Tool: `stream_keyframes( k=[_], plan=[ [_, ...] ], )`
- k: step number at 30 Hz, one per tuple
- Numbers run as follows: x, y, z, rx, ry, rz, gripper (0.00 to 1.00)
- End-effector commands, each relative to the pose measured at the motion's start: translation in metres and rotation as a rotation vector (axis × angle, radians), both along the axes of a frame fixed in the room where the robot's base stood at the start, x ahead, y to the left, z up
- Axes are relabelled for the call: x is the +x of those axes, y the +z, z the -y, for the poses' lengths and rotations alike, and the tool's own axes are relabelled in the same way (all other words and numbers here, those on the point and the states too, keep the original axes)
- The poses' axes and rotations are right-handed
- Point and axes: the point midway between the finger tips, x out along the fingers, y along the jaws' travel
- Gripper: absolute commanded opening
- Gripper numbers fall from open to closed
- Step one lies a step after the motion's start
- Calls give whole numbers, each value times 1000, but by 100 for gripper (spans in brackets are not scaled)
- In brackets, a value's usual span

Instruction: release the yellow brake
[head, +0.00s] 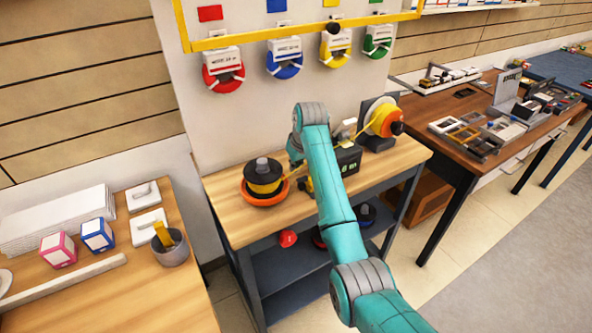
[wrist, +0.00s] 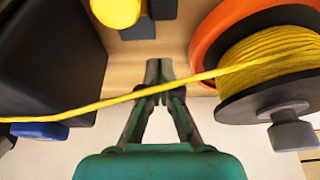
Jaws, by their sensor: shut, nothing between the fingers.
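A yellow round knob (wrist: 115,10) on a dark base shows at the top edge of the wrist view; it may be the yellow brake, but I cannot tell for sure. My gripper (wrist: 158,72) is shut and empty, pointing at the wooden bench top, below and right of the knob in the picture. A taut yellow cord (wrist: 95,107) crosses the picture in front of my fingers; I cannot tell whether it touches them. It comes off a spool (wrist: 268,62) with dark flanges. In the head view, my arm hides most of my gripper and the bench's middle.
The spool (head: 264,178) sits in an orange dish at the bench's left. A black box (head: 346,160) with a green display and an orange-yellow reel (head: 383,120) stand to the right. A wire (head: 296,173) runs between. Coloured coils hang on the panel behind. The bench front (head: 260,225) is clear.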

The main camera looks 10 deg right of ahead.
Motion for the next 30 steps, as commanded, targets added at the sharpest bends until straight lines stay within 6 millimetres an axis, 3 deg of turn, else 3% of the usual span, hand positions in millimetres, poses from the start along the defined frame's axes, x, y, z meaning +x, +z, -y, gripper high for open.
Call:
stream_keyframes(
  k=[13, 18, 30],
  plan=[
    [-21, 68, 7, 1, 0, 6, 0],
    [-25, 78, 8, 1, 0, 4, 0],
    [-25, 79, 8, 1, 0, 4, 0]
  ],
)
